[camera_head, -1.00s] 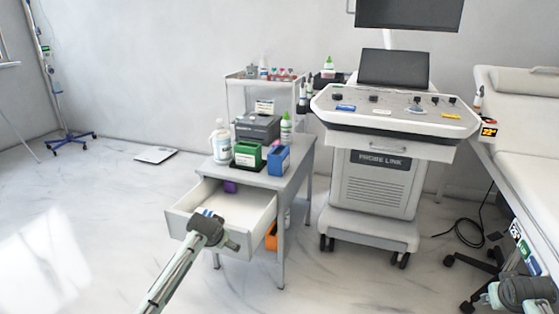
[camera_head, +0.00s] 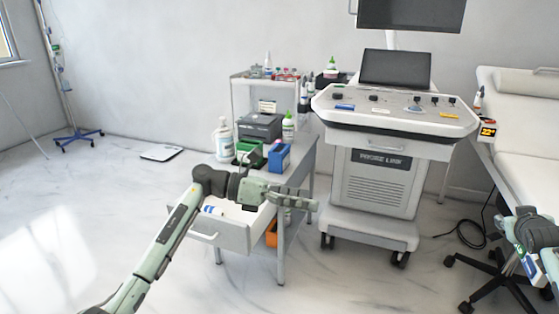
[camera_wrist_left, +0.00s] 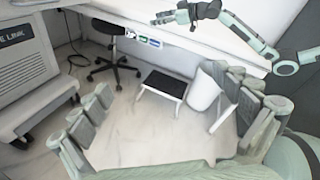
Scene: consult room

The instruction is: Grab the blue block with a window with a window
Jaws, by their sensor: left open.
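The blue block (camera_head: 279,157) stands upright on the grey side table (camera_head: 300,160), right of a green box (camera_head: 247,152). Its window is too small to make out. My left gripper (camera_head: 308,201) is open and empty.
The white drawer (camera_head: 222,235) is pulled out, with a small blue-and-white item (camera_head: 213,210) inside. A white bottle (camera_head: 222,139), a grey printer (camera_head: 261,126) and a green-capped bottle (camera_head: 288,127) crowd the tabletop. The ultrasound cart (camera_head: 375,185) stands close on the right.

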